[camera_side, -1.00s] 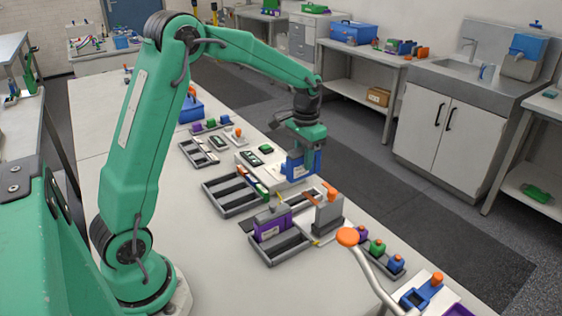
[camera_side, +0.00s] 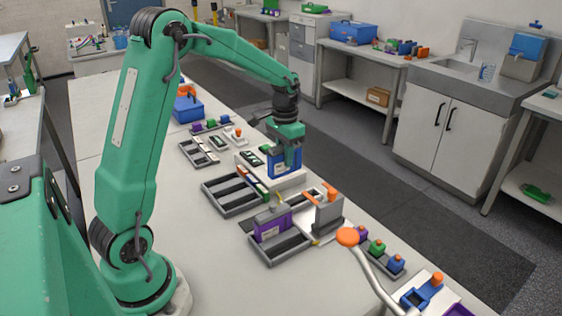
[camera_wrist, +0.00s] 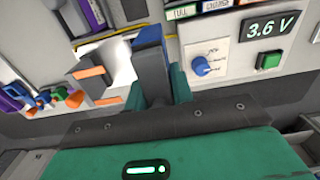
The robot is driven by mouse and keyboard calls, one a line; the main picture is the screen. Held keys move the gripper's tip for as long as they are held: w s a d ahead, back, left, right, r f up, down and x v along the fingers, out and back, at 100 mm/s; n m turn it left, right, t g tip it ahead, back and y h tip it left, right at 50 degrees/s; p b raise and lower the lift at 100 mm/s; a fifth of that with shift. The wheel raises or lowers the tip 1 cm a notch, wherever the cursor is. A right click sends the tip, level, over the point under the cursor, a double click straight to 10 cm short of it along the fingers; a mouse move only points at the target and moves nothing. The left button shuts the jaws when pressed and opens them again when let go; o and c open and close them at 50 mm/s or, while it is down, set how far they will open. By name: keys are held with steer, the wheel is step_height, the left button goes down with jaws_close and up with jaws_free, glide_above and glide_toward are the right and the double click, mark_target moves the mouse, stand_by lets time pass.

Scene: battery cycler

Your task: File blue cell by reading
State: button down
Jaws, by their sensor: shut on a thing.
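The blue cell (camera_side: 284,165) is upright in my gripper (camera_side: 287,148), whose jaws are shut on it. In the side view it is over or just beside the white cycler unit (camera_side: 292,180); I cannot tell whether it touches. In the wrist view, my gripper (camera_wrist: 158,85) hides much of the cell, and a blue part (camera_wrist: 148,38) shows past the jaws. The cycler display (camera_wrist: 267,26) reads 3.6 V, with a green button (camera_wrist: 267,61) below and a blue knob (camera_wrist: 201,66) beside it.
A grey slotted rack (camera_side: 222,205) stands left of the cycler. A nearer rack (camera_side: 280,257) holds a purple cell (camera_side: 270,222). A grey block with an orange lever (camera_side: 328,210) stands to its right. A blue toolbox (camera_side: 187,108) is farther back.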

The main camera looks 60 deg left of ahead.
steer(key=s+a+f, duration=0.2)
steer(key=s+a, duration=0.9)
steer(key=s, duration=0.1)
steer(key=shift+d+f, duration=0.1)
steer(key=shift+f, duration=0.05)
steer(key=shift+f, duration=3.6)
steer(key=shift+f, duration=0.25)
steer(key=c, duration=1.1)
jaws_free()
steer(key=shift+r, duration=0.1)
steer(key=shift+r, duration=3.8)
